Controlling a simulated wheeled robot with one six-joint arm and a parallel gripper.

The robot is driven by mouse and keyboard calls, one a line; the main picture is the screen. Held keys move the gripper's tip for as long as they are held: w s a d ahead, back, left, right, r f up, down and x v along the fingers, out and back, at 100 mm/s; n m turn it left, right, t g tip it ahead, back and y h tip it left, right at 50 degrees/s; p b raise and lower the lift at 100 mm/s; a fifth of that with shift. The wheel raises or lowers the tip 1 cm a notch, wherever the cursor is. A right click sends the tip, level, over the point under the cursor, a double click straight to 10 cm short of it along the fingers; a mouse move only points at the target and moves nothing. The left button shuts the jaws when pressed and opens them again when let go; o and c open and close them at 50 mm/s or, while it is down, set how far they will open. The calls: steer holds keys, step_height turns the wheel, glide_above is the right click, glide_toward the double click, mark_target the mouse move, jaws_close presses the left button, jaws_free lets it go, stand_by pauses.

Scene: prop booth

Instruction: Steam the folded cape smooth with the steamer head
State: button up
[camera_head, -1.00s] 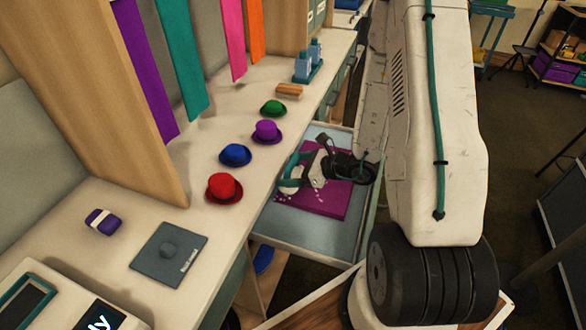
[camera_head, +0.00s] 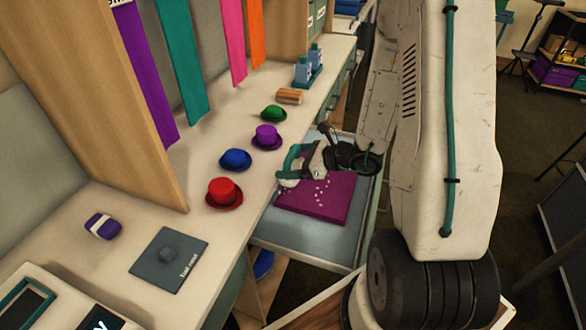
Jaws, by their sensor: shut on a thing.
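The folded cape (camera_head: 332,205) is a flat purple cloth with small pale marks, lying on the grey-blue surface (camera_head: 290,230) of a pulled-out drawer or board beside the counter. My gripper (camera_head: 318,159) is shut on the steamer head (camera_head: 290,172), a teal and white tool. The steamer head is over the cape's upper left corner; I cannot tell whether it touches the cloth. The gripper and the steamer hide the far part of the cape.
Red (camera_head: 223,192), blue (camera_head: 236,159), purple (camera_head: 266,136) and green (camera_head: 274,114) hats line the counter's edge. A purple block (camera_head: 103,226), a wooden brush (camera_head: 289,96) and blue bottles (camera_head: 314,60) stand on the counter.

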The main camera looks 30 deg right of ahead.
steer(key=shift+r, duration=5.05)
